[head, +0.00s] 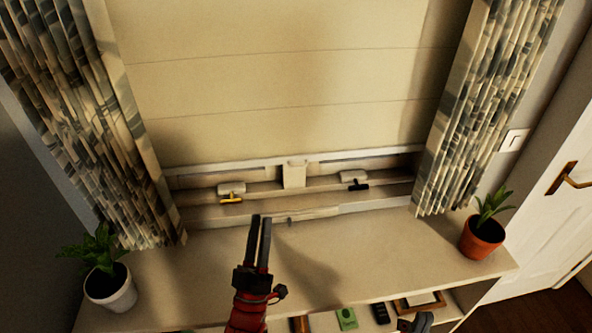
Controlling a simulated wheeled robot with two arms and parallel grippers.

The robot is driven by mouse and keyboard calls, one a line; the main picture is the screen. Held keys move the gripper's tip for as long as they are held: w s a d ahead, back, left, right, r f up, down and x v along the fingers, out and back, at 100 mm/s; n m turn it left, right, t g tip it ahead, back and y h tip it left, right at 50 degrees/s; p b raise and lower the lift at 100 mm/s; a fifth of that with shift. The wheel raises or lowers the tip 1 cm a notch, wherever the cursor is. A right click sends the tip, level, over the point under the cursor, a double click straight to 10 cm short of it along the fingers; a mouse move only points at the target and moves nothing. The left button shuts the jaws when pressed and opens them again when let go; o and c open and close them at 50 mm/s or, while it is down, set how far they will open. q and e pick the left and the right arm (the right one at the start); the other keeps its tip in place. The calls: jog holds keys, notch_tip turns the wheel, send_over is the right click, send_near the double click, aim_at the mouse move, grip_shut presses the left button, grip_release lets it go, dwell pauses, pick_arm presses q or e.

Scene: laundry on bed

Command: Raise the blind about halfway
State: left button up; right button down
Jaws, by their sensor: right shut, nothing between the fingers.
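The cream blind (270,80) hangs down over most of the window between two patterned curtains. Its lower edge is just above the window's bottom frame (350,195).
Potted plants stand on the shelf top (350,255) at left (110,288) and right (481,240). Its middle is clear. Small items lie on the lower shelf.

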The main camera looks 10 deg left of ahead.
pick_arm(q)
jog(key=w+d+f+n+g, duration=0.1)
jog(key=w+f+n+g, duration=0.1)
jog(key=w+n+g, duration=0.2)
jog(key=n+g+h+p, duration=0.1)
jog(key=n+g+p, duration=0.25)
jog(key=p, duration=0.35)
send_near(298, 167)
jog(key=w, duration=0.6)
jog(key=shift+w+d+r, duration=0.25)
jog(key=shift+w+r, duration=0.05)
jog(key=shift+w, duration=0.1)
jog(key=shift+w+f, duration=0.15)
jog(key=shift+w, duration=0.4)
jog(key=shift+c, duration=0.2)
grip_shut()
